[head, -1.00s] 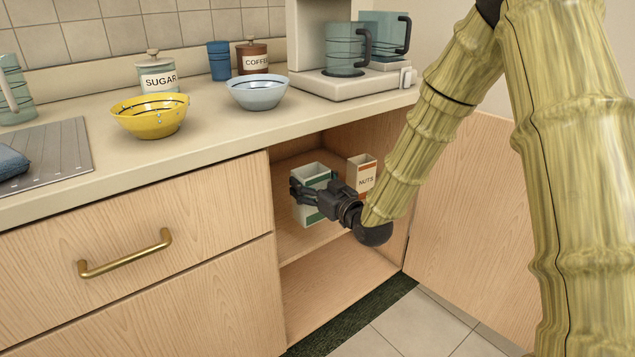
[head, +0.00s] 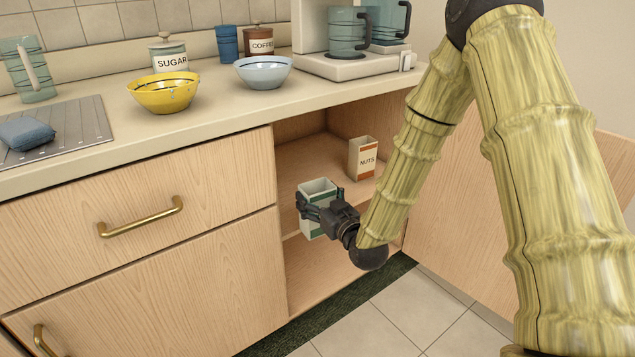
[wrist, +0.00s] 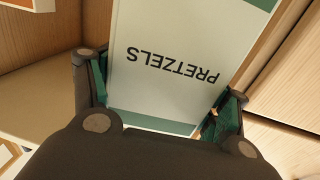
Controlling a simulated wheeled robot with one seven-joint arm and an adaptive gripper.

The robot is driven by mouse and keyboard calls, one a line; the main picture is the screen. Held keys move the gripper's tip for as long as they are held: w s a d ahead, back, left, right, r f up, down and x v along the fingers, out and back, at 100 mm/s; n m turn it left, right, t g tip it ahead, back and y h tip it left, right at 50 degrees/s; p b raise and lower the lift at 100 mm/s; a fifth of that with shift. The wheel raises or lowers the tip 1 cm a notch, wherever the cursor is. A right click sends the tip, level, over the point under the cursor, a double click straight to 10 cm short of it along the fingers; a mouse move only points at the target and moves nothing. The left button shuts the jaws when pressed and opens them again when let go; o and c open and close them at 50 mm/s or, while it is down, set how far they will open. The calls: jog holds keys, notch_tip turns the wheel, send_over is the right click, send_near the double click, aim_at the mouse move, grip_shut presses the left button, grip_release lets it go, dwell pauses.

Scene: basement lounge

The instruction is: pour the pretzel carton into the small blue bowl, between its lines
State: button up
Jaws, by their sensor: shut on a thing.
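The pretzel carton (head: 318,187) is white with green bands and an open top. My gripper (head: 322,208) is shut on it and holds it upright at the front of the open cabinet. In the wrist view the carton (wrist: 170,65) stands between the two fingers (wrist: 160,95), with the word PRETZELS upside down. Its contents are not visible. The small blue bowl (head: 263,73) stands on the counter above the cabinet, pale blue with dark lines around its inside.
The nuts carton (head: 364,160) stands on the cabinet shelf (head: 310,160). The counter edge (head: 200,146) overhangs the cabinet. A yellow bowl (head: 163,93), sugar jar (head: 169,54), coffee jar (head: 259,40), blue cup (head: 227,41) and coffee maker (head: 345,68) stand near the blue bowl.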

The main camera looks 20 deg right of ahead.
jog(key=s+a+f+m+h, duration=0.1)
jog(key=s+f+h, duration=0.1)
jog(key=f, duration=0.7)
jog(key=s+a+f+m+h, duration=0.1)
jog(key=s+a+f+h, duration=0.1)
jog(key=f, duration=0.7)
jog(key=shift+s+a+m, duration=0.2)
jog(key=shift+s+m, duration=0.1)
jog(key=shift+s, duration=0.25)
jog(key=shift+s, duration=0.1)
